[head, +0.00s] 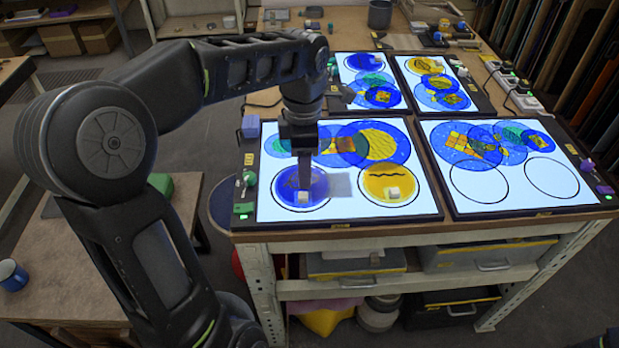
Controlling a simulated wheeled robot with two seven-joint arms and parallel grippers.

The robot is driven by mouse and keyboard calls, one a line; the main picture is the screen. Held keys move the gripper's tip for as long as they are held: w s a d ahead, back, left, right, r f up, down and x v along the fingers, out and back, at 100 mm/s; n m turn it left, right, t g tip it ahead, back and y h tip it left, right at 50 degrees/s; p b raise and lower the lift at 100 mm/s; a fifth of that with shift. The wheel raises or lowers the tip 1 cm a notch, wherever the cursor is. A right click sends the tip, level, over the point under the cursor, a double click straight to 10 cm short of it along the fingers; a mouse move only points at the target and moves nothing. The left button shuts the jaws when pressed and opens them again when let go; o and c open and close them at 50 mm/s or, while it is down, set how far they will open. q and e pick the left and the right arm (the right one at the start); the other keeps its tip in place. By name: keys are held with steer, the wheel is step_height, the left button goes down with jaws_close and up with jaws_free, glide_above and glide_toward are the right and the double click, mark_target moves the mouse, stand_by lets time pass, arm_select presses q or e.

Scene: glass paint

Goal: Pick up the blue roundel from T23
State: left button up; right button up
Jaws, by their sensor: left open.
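A blue roundel (318,187) lies in the left drawn circle at the front of the near left light panel (415,206). It has dark wavy marks and a small pale block (303,197) on it. My left gripper (304,183) points straight down over this roundel, with its fingers open. The fingers hide part of it, and I cannot tell whether they touch the block. A yellow roundel (378,182) with a pale block lies to its right. I cannot read the panel labels, so I cannot tell which one is T23. My right gripper is out of view.
The near right panel (590,192) has two empty drawn circles at its front and overlapping discs behind. Two more lit panels with discs stand farther back. Small clamps and boxes line the panel edges. A blue mug (13,274) stands on the left bench.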

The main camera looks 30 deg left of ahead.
mark_target(303, 195)
arm_select(q)
steer(key=shift+s, duration=0.2)
steer(key=shift+w+f, duration=0.1)
steer(key=shift+f, duration=1.2)
steer(key=shift+a+f+p, duration=0.15)
steer(key=shift+f+p, duration=0.55)
steer(key=shift+f, duration=1.9)
jaws_close()
